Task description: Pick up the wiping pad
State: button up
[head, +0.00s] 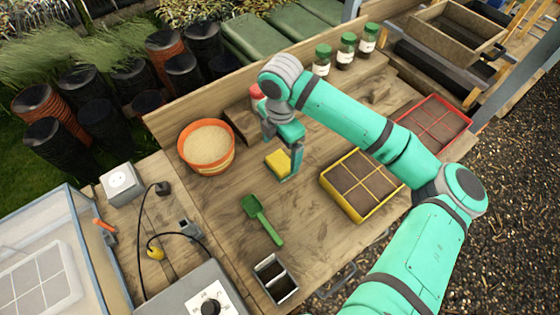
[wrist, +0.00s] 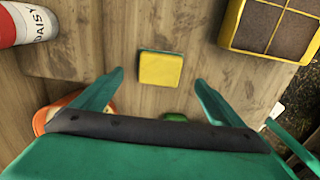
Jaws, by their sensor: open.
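The wiping pad (head: 278,162) is a small yellow block with a green underside, lying on the wooden bench between the orange pot and the yellow-framed tray. In the wrist view the pad (wrist: 160,69) lies flat, ahead of and between my two green fingers. My gripper (head: 285,178) is open and hangs over the bench close to the pad. In the wrist view my gripper (wrist: 158,80) has its fingers spread wider than the pad, with nothing between them touching. Part of the pad is hidden by a finger in the head view.
An orange pot of grain-like material (head: 206,147) stands left of the pad. A green scoop (head: 262,219) lies in front. A yellow-framed tray (head: 328,184) is to the right, a red-framed tray (head: 467,122) beyond. A white-and-red can labelled DAISY (wrist: 28,24) stands near. Bench between is clear.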

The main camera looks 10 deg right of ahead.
aim_at(280, 161)
jog(key=shift+f, duration=3.3)
jog(key=shift+c, duration=0.3)
jog(key=c, duration=1.1)
